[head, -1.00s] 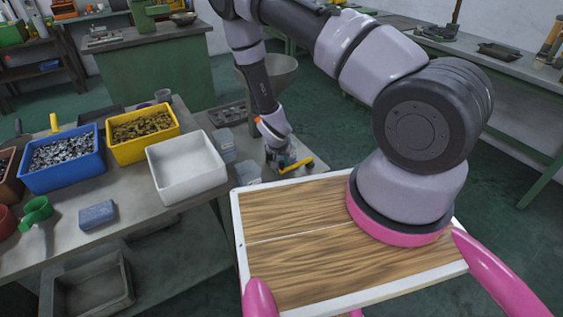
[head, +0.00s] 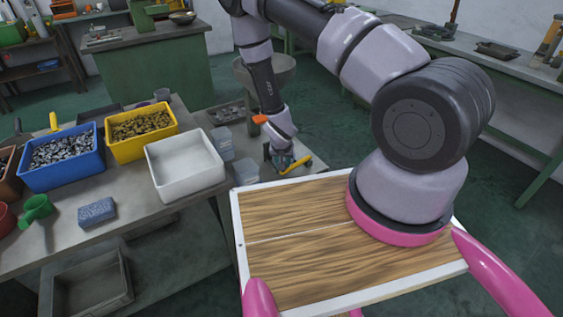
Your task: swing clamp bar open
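My gripper (head: 282,157) points down at the end of my arm, beyond the wooden board. It is small and partly hidden by my own wrist, so I cannot see whether its fingers are apart or holding anything. A short yellow-orange bar (head: 296,166) lies right at the fingertips, above the floor-side end of the bench. A small blue-teal part (head: 284,160) shows beside it. I cannot tell if this bar is the clamp bar, or whether my gripper touches it.
The bench at left (head: 130,235) carries a blue bin (head: 63,172), a yellow bin (head: 140,145), a white bin (head: 187,183), a green scoop (head: 37,210) and a blue block (head: 97,212). A grey hopper (head: 275,72) stands behind my arm. Green floor at right is clear.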

